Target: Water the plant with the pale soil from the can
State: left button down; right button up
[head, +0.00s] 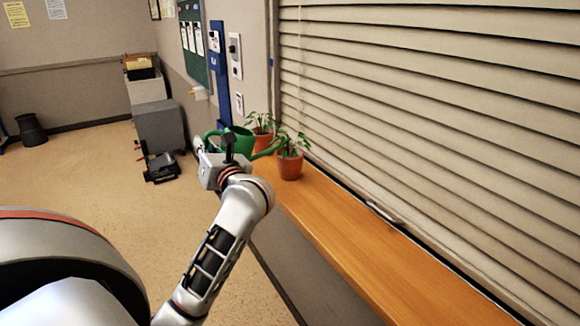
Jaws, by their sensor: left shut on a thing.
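The soil colour in both pots is too small to tell. No water shows. My right gripper is out of view.
A slatted blind (430,120) runs along the right side above the sill. The near part of the sill is bare. A grey cabinet (158,126), dark items on the floor (161,168) and a black bin (31,130) stand left; the floor between is open.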

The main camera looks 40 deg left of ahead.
pick_arm(q)
jog(key=shift+r, duration=0.2)
jog(key=shift+r+p, duration=0.35)
jog(key=shift+p, duration=0.3)
jog(key=shift+r, duration=0.1)
dwell(3.2)
jog(key=shift+w+r+m+p, duration=0.1)
jog(key=shift+r+m+p, duration=0.3)
jog(key=shift+p, duration=0.3)
dwell(0.3)
